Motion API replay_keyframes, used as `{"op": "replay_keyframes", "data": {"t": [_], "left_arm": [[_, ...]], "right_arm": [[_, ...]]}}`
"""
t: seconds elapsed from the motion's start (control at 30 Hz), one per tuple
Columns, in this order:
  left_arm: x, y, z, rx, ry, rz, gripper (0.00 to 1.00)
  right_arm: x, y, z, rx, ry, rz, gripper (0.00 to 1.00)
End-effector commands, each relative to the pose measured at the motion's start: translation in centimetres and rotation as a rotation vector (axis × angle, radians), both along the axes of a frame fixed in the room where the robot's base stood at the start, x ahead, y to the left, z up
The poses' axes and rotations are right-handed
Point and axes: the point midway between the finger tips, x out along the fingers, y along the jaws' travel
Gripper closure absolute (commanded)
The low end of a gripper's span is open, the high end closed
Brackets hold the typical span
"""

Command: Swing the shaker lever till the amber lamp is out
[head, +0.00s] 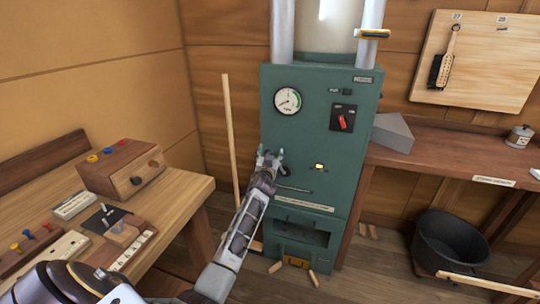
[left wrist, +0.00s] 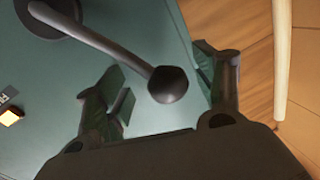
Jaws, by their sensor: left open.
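The green shaker cabinet (head: 341,197) stands against the back wall. Its amber lamp (head: 319,166) glows on the front; it also shows at the left edge of the left wrist view (left wrist: 10,117). In the left wrist view the lever (left wrist: 115,47) runs from a round pivot to a dark ball knob. My left gripper (head: 269,157) is open, and its fingers (left wrist: 163,90) appear on either side of the knob. I cannot tell whether they touch it. My right gripper is out of view.
A pale pole (head: 229,130) leans left of the cabinet. A wooden bench (head: 180,205) with a knobbed box (head: 122,168) is at left. A side bench (head: 440,165) and black tub (head: 448,245) are at right. Small wood pieces lie on the floor.

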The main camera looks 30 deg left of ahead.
Motion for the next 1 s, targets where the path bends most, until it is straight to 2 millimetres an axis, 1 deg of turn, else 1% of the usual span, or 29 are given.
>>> {"op": "replay_keyframes", "data": {"t": [0.23,0.27,0.57,0.77,1.0], "left_arm": [[0.03,0.00,0.00,0.000,0.000,0.000,0.31],[0.03,0.00,0.00,0.000,0.000,0.000,0.32],[0.01,0.03,-0.02,0.000,0.001,0.000,0.71],[-0.02,0.12,-0.10,0.002,0.003,0.002,0.97],[-0.08,0.27,-0.25,0.004,0.008,0.005,0.98]], "right_arm": [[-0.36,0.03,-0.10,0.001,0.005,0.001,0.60],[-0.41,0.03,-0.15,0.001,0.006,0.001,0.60],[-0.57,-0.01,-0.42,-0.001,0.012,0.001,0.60],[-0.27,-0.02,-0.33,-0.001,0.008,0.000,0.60],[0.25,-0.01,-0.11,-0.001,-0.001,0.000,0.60]]}}
